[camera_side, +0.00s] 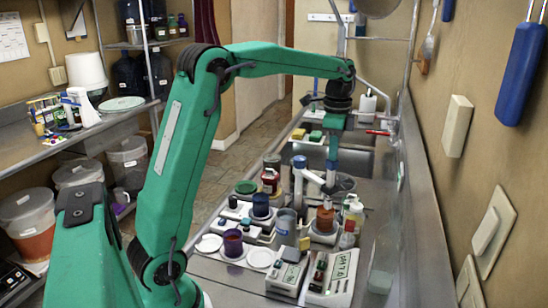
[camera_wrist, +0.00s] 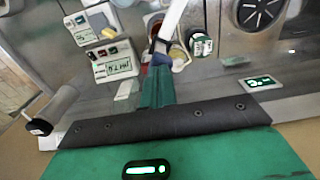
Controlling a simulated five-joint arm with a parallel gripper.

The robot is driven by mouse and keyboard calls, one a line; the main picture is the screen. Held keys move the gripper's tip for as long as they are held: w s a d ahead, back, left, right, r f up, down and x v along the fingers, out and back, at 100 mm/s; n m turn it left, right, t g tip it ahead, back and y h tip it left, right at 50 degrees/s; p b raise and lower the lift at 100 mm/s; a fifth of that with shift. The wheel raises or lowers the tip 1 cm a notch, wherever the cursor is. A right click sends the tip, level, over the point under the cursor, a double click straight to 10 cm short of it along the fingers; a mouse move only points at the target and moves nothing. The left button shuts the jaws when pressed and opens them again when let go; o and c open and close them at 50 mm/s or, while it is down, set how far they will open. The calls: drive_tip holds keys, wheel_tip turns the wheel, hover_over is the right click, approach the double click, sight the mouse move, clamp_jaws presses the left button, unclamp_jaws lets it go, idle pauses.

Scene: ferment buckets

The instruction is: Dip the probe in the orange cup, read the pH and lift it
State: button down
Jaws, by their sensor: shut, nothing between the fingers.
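The orange cup (camera_side: 325,219) stands upright among the bench equipment in the side view. My gripper (camera_side: 332,164) points down above it, shut with nothing between its fingers. In the wrist view my gripper (camera_wrist: 158,72) has its tip close to the blue and white probe arm (camera_wrist: 171,24); whether they touch is unclear. The white probe arm (camera_side: 314,178) slopes from its stand toward the cup. Its lower end is too small to tell whether it is in the liquid. The white pH meter (camera_side: 331,279) shows green digits that look like pH 7.6; it also shows in the wrist view (camera_wrist: 114,68).
A purple cup (camera_side: 233,242) and a blue cup (camera_side: 261,206) stand left of the orange cup. Small bottles (camera_side: 354,211) crowd its right side. A second white meter (camera_side: 287,277) is beside the pH meter. The wall closes off the right.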

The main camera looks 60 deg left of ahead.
sight(332, 165)
drive_tip(key=shift+f, duration=2.35)
drive_tip(key=shift+r, duration=2.55)
idle(3.1)
